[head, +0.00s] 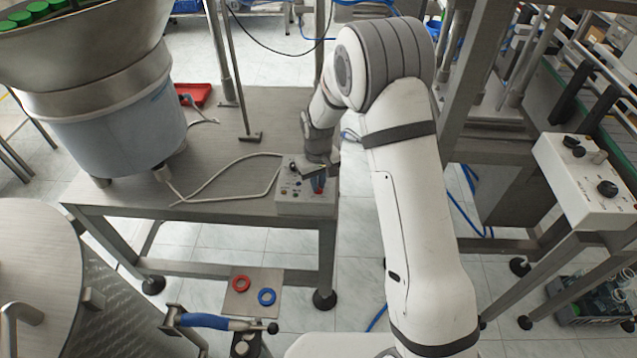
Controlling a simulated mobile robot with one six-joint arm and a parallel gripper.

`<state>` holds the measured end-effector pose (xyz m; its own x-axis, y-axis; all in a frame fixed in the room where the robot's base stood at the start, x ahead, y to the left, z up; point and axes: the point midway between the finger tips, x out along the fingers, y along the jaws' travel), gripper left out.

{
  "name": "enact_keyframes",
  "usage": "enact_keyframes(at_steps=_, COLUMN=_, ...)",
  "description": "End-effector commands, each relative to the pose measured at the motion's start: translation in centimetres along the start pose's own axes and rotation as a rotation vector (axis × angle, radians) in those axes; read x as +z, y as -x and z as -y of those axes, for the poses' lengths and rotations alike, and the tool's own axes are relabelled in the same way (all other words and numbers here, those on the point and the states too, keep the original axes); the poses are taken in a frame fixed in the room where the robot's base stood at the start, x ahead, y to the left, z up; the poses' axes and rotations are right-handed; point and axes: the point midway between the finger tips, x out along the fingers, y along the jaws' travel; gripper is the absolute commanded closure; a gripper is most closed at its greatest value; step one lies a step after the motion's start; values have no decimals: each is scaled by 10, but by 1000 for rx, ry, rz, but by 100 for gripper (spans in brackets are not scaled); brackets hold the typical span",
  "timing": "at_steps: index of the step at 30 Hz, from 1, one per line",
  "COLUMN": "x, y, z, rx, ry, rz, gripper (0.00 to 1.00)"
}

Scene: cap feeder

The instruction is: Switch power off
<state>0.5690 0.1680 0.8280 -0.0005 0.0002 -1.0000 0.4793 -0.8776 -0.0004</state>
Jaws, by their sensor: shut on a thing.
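A small light-grey control box (290,204) sits on the front right corner of the steel table, with small dark controls on its top and a white cable at its back. My gripper (318,184) reaches down onto the right part of this box and is shut on a small part there, apparently the power switch. Bits of blue and red show at the fingertips. The switch itself is mostly hidden by the fingers, so its position cannot be told.
The steel table (240,120) carries a large bowl feeder (115,120) at left and a red tray (196,95) behind. A second control box (590,180) stands at right. A red ring (241,284) and a blue ring (267,296) lie on a plate below.

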Motion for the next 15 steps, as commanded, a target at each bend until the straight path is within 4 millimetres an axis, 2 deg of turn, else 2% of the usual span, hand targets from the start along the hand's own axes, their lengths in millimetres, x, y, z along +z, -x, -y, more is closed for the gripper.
enact_keyframes(at_steps=10, x=0, y=1, z=0, rx=1, ry=5, rz=-2, gripper=100)
enact_keyframes(at_steps=11, x=0, y=1, z=0, rx=1, ry=5, rz=-2, gripper=90)
enact_keyframes(at_steps=15, x=0, y=0, z=0, rx=1, ry=5, rz=-1, gripper=79)
